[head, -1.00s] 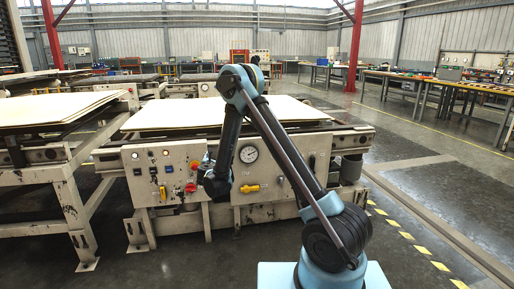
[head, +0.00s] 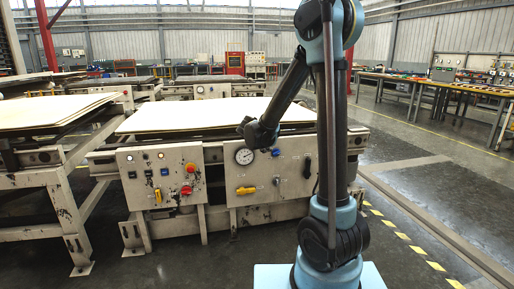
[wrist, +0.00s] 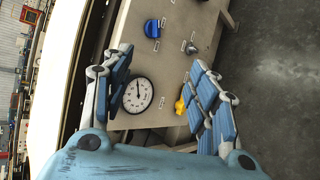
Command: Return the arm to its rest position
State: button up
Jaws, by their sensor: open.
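My arm (head: 330,120) stands almost upright in the head view, with its forearm sloping down to the left. My gripper end hangs in front of the press's front panel, above and near the round gauge (head: 244,156); its fingers are hard to make out there. In the wrist view my gripper (wrist: 158,78) is open, its blue fingers spread wide with nothing between them. Behind the fingers show the gauge (wrist: 138,95), a yellow handle (wrist: 180,107) and a blue knob (wrist: 152,28). No contact with the panel is visible.
The press bed carries a pale board (head: 200,114). Its left control panel has a red knob (head: 186,191); the yellow handle (head: 246,190) sits below the gauge. Another board stack (head: 45,110) is at left. Workbenches (head: 440,85) stand at back right. The floor at right is clear.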

jog(key=s+d+m+g, duration=0.3)
jog(key=s+d+m, duration=0.2)
jog(key=s+d, duration=0.45)
jog(key=s+d+m+g, duration=0.2)
jog(key=s+d+m, duration=0.35)
jog(key=s, duration=0.75)
jog(key=s+f+m+g+y, duration=0.2)
jog(key=s+f+m, duration=0.2)
jog(key=s, duration=0.6)
jog(key=s+f+m+g+y, duration=0.1)
jog(key=s+f+m+y, duration=0.1)
jog(key=s, duration=0.9)
jog(key=shift+s+f+m+g, duration=0.3)
jog(key=shift+f+m+g, duration=0.1)
jog(key=shift+f+m, duration=0.55)
